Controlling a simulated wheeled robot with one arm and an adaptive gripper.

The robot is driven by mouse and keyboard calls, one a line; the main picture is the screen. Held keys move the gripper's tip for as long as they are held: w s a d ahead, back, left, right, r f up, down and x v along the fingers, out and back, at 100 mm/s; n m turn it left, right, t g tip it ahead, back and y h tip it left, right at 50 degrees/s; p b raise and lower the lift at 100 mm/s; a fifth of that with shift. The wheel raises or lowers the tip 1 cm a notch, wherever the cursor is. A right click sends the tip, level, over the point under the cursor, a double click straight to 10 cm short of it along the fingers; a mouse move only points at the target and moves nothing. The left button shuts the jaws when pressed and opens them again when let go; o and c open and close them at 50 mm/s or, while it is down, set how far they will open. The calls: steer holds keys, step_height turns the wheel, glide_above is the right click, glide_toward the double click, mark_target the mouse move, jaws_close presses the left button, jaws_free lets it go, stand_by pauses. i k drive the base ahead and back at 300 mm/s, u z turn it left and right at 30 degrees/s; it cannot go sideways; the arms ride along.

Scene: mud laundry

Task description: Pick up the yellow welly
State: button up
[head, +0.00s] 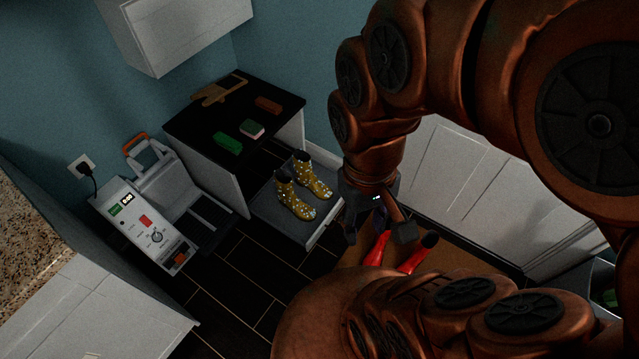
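A pair of yellow wellies with white dots stands upright on a grey tray (262,208). The left yellow welly (294,200) and the right yellow welly (312,180) stand close together, with dark openings at the top. My gripper (378,234) is to their right, pointing down, apart from them. Its fingers are spread and I see nothing held between them. Red wellies (378,249) are below and behind my gripper, partly hidden by my arm.
A black-topped bench (190,122) stands behind the tray, bearing a green brush-like block (228,143) and other small items. A white-grey machine (150,232) is at left. White cabinet doors (465,185) are at right. Dark floor (250,265) in front of the tray is clear.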

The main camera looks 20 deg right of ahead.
mark_target(286, 198)
steer(key=z, duration=0.1)
steer(key=k, duration=0.3)
steer(key=u, duration=0.75)
steer(key=i, duration=1.4)
steer(key=z, duration=0.15)
